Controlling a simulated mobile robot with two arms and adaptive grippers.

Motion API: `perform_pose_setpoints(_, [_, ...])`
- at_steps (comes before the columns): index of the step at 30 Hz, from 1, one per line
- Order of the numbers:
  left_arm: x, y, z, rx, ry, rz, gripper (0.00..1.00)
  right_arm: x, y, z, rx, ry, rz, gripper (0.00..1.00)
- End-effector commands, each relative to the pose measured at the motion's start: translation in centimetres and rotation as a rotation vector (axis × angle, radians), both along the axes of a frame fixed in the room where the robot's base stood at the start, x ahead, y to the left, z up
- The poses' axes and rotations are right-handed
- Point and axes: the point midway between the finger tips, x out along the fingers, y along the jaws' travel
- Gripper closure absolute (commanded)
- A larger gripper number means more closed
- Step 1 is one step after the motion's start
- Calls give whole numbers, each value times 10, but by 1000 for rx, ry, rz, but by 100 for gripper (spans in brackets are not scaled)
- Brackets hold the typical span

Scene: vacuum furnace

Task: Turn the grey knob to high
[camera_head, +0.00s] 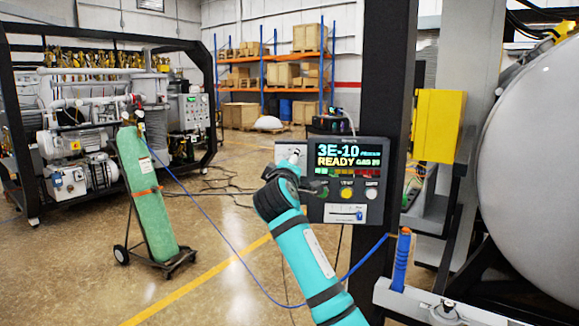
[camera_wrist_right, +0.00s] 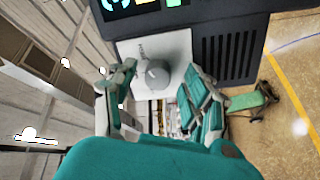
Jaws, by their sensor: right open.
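The grey knob (camera_wrist_right: 157,74) is round and sits on a light plate (camera_wrist_right: 133,51) in the right wrist view. It lies beyond and roughly between the two spread fingers of my right gripper (camera_wrist_right: 160,92), with gaps at its sides. Whether a finger touches it cannot be told. In the camera head view my right gripper (camera_head: 289,170) is in front of the light plate at the left side of the control panel (camera_head: 345,185) and covers part of it. The knob's setting marks are too small to read. My left gripper is not in view.
The panel display (camera_head: 348,154) reads "3E-10" and "READY", with buttons and a slider (camera_head: 346,213) below. A green gas cylinder (camera_head: 148,190) on a cart is to the left, with a blue hose on open floor.

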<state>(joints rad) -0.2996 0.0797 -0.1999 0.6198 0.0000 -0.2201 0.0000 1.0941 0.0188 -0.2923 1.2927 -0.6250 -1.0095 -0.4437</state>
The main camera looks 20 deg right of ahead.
Motion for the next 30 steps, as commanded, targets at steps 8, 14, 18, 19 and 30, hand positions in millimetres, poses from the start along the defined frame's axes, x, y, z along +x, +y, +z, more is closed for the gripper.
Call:
perform_pose_setpoints(8, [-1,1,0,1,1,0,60,-18,9,0,-1,-4,3,49])
perform_pose_setpoints(14, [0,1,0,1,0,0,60,-57,26,-3,2,-3,4,49])
perform_pose_setpoints(18, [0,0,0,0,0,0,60,-83,37,-3,1,-2,3,49])
perform_pose_setpoints(19, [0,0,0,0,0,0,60,-88,38,-4,2,-1,2,49])
perform_pose_setpoints(30, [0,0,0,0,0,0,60,-110,48,-5,1,1,0,49])
